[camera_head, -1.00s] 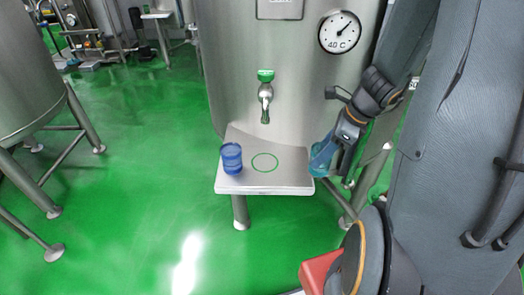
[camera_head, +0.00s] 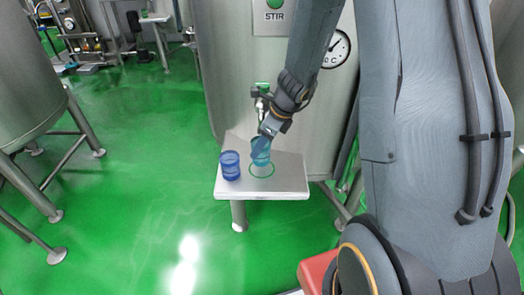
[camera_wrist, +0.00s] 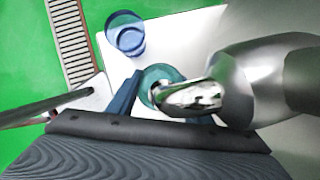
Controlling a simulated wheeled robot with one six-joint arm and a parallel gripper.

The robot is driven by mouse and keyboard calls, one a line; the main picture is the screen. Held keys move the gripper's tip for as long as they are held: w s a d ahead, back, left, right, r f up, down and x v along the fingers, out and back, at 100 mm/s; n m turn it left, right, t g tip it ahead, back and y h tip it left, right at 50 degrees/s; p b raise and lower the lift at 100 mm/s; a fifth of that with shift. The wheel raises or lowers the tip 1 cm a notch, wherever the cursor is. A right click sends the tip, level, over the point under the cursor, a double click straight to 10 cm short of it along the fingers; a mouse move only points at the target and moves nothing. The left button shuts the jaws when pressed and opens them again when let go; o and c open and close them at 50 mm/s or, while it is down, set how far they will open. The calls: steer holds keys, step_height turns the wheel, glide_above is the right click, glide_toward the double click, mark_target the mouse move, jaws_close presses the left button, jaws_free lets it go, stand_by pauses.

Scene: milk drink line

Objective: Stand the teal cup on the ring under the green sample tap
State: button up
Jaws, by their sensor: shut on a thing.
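The teal cup (camera_head: 262,158) is upright in my gripper (camera_head: 262,146), over the back part of the green ring (camera_head: 262,174) on the small steel shelf (camera_head: 290,188). I cannot tell whether its base touches the shelf. In the wrist view the teal cup (camera_wrist: 150,78) sits between the fingers of my gripper (camera_wrist: 165,98), the right finger mostly hidden. The metal tap (camera_wrist: 190,96) covers part of the cup in the wrist view.
A blue cup (camera_head: 230,166) stands on the shelf just left of the teal cup, with a small gap; the blue cup (camera_wrist: 126,36) also shows in the wrist view. The steel tank (camera_head: 230,75) rises behind the shelf. The shelf's right side is clear.

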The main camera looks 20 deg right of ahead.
mark_target(262, 153)
steer(key=shift+s+d+f, duration=0.1)
steer(key=shift+s+f, duration=0.05)
steer(key=shift+f, duration=1.55)
steer(key=shift+f, duration=0.1)
steer(key=o, duration=1)
steer(key=shift+b, duration=0.3)
steer(key=p+v, duration=0.1)
steer(key=v, duration=1.1)
